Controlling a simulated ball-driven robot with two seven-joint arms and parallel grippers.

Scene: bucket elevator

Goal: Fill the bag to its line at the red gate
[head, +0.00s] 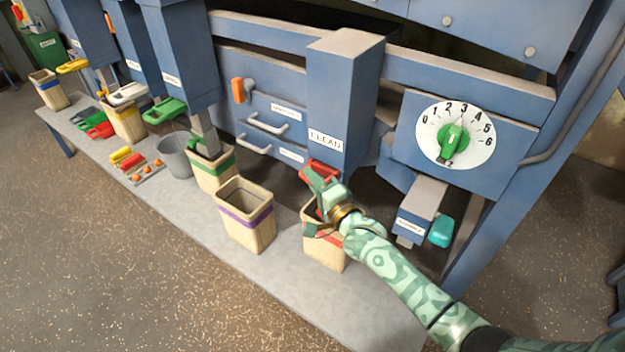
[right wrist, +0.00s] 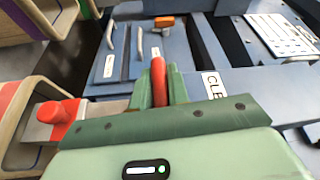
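The red gate handle (head: 318,170) sits low on the front of the CLEAN chute (head: 340,100). My right gripper (head: 322,184) is at this handle. In the right wrist view, its two green fingers stand close on either side of the red handle (right wrist: 158,82) and appear shut on it. The bag with the red band (head: 325,252) stands upright on the bench below the gate. My gripper and forearm cover part of it, and its filling cannot be seen. Its open rim shows at the left of the right wrist view (right wrist: 18,95). My left gripper is not in view.
A purple-banded bag (head: 246,218) stands just left, then a green-banded bag (head: 214,170) and a grey bucket (head: 176,155). A dial (head: 455,135) with a green pointer is on the right panel. The bench's front edge (head: 250,285) is bare.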

